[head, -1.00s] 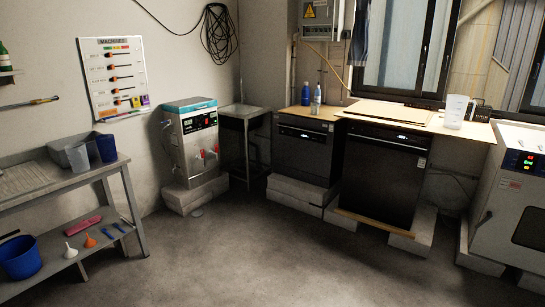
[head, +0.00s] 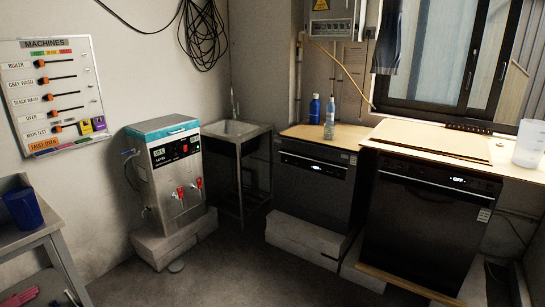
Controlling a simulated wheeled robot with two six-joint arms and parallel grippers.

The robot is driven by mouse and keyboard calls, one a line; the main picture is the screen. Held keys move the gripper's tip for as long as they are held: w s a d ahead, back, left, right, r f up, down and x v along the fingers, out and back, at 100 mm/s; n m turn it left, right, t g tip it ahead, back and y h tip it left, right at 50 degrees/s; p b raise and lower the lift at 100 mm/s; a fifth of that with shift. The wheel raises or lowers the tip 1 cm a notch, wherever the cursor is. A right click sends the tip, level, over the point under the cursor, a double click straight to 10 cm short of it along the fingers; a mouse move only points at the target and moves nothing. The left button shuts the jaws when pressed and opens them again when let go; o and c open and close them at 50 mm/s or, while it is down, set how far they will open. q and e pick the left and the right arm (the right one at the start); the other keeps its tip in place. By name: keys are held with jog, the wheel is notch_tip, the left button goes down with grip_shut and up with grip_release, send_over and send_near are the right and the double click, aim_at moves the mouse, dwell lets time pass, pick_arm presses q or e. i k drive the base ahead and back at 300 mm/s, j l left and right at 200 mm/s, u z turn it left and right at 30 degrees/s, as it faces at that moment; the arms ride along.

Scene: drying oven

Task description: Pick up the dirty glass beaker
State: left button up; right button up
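A whitish, translucent beaker-like vessel (head: 528,146) stands upright on the wooden worktop at the right edge of the head view, partly cut off by the frame. I cannot tell whether it is glass or dirty. A blue cup (head: 23,209) stands on the metal table at the left edge. No other vessel is clearly a glass beaker. Neither of my grippers is in view.
A boiler (head: 165,175) stands on concrete blocks, with a metal sink (head: 238,128) beside it. Two dark machines (head: 312,180) and (head: 428,230) stand under the worktop (head: 390,134). Two bottles (head: 329,118) stand there. The grey floor (head: 225,275) in front is clear.

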aim_at(329, 128)
jog(key=i, duration=2.1)
